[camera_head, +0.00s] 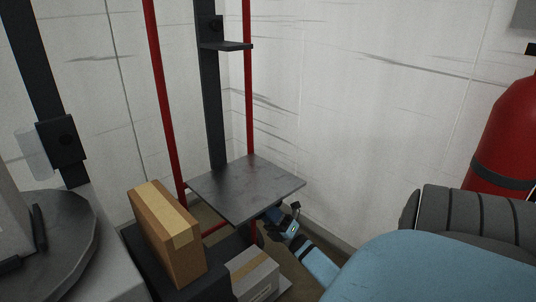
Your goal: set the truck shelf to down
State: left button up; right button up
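The truck shelf (243,190) is a flat dark grey metal plate, roughly level, at the foot of a dark upright post between the red tubes (165,100) of the truck frame. My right gripper (272,217), on a light blue and black arm, is at the shelf's front right edge, low and partly under the plate. Its fingertips are hidden or too dark to make out, so I cannot tell whether it touches the shelf or is open. My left gripper is not in view.
A brown cardboard box (163,230) stands just left of the shelf, with a greyish box (253,275) below. A round grey platform (62,235) is at left. A red cylinder (508,130) stands at right. A white wall (370,120) is close behind.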

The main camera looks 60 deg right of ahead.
jog(key=shift+s, duration=0.1)
jog(key=p+v, duration=0.1)
jog(key=v, duration=1.2)
jog(key=shift+s+f, duration=0.2)
jog(key=shift+f, duration=0.1)
